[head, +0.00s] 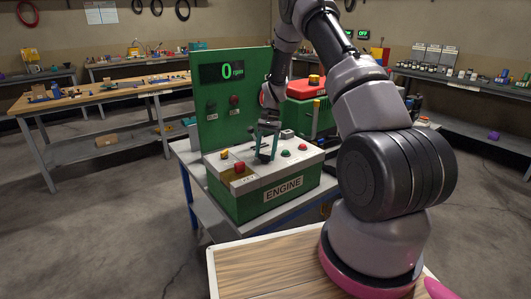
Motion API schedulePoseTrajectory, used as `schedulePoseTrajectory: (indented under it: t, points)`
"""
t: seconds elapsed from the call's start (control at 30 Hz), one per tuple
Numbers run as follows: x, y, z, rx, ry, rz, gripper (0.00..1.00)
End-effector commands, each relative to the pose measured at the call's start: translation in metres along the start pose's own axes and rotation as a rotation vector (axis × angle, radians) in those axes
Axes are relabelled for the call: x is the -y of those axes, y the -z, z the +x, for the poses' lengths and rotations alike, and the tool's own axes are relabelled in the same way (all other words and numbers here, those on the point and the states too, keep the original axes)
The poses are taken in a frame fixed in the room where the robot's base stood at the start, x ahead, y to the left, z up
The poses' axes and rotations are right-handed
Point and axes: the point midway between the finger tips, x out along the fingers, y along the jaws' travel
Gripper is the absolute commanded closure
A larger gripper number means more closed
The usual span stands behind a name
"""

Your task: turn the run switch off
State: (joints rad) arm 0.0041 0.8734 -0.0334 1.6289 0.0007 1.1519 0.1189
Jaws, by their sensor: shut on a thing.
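The green engine box (238,204) has a pale top with several coloured knobs and an "ENGINE" label on its front. My gripper (265,157) points down at the middle of the box top, between the red knob (239,167) and the green knob (286,153). Its fingers are shut on a small part there, which seems to be the run switch. The fingers mostly hide that part, and I cannot tell which way it is set. The upright green panel (213,142) behind the box reads "0 rpm".
The box stands on a blue-edged table (199,213). A green machine with a red top (307,88) stands close behind my gripper. My arm covers much of the right side. A wooden surface (265,269) lies in front. Workbenches (95,98) line the left and back.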

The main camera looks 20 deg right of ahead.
Motion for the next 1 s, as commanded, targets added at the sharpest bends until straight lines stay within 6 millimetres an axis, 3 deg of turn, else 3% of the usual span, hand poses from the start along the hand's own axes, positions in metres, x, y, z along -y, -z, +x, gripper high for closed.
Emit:
schedulePoseTrajectory:
  t: [0.2, 0.23, 0.3, 0.67, 1.0]
  points:
    - [0.000, 0.000, -0.001, -0.002, 0.000, -0.002, 0.91]
    - [0.000, 0.000, -0.001, -0.002, 0.000, -0.002, 0.24]
    - [0.000, 0.000, -0.001, -0.001, 0.001, -0.002, 0.05]
    - [0.000, 0.000, -0.004, -0.002, 0.001, 0.000, 0.05]
    - [0.001, 0.001, -0.064, -0.004, 0.003, 0.000, 0.05]
